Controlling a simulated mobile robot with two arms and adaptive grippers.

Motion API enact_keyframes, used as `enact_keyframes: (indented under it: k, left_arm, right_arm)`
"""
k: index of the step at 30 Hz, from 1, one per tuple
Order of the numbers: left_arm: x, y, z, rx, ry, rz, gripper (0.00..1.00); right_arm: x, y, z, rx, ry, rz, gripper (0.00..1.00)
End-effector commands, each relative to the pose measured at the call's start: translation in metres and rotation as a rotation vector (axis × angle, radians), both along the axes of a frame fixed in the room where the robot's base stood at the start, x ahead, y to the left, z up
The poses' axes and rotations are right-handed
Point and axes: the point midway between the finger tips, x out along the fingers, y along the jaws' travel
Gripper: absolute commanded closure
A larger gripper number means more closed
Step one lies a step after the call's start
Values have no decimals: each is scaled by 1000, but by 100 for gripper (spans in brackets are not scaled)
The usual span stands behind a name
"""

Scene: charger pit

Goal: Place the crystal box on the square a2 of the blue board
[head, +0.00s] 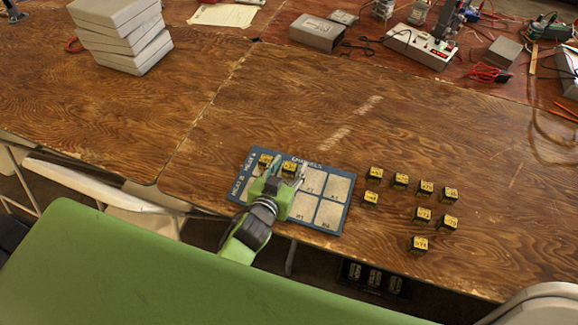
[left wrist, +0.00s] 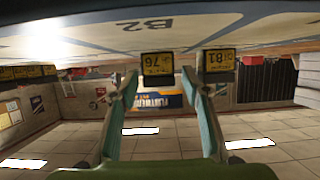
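The blue board (head: 347,207) lies near the table's front edge with pale squares in two rows. Two small black boxes with yellow labels stand on its upper row, one on the leftmost square (head: 265,160) and one on the second (head: 289,170), which appears to be a2. In the left wrist view these look like the boxes labelled 81 (left wrist: 219,60) and 76 (left wrist: 157,65). My left gripper (head: 289,168) is over the board, fingers apart, with box 76 showing between the fingertips and gaps at both sides. Which box is the crystal box I cannot read. My right gripper is out of view.
Several similar black boxes (head: 423,214) stand on the table right of the board. Grey cases (head: 122,35) are stacked at the back left. A grey box (head: 317,32), a power strip (head: 419,46) and cables lie at the back right. The middle of the table is clear.

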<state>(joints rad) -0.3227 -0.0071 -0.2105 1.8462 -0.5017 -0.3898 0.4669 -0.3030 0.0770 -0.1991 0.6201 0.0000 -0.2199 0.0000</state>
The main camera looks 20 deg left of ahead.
Motion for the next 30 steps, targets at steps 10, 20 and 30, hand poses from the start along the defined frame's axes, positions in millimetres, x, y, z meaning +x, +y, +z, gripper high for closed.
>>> enact_keyframes:
  k: [10, 20, 30]
  left_arm:
    - [-3, 0, 3, 0, 0, 0, 58]
    - [-61, 2, 26, -1, 2, 2, 58]
    - [-106, 3, 45, -1, 0, 1, 58]
  right_arm:
    - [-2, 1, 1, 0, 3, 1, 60]
    - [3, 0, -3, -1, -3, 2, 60]
    - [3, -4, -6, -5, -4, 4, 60]
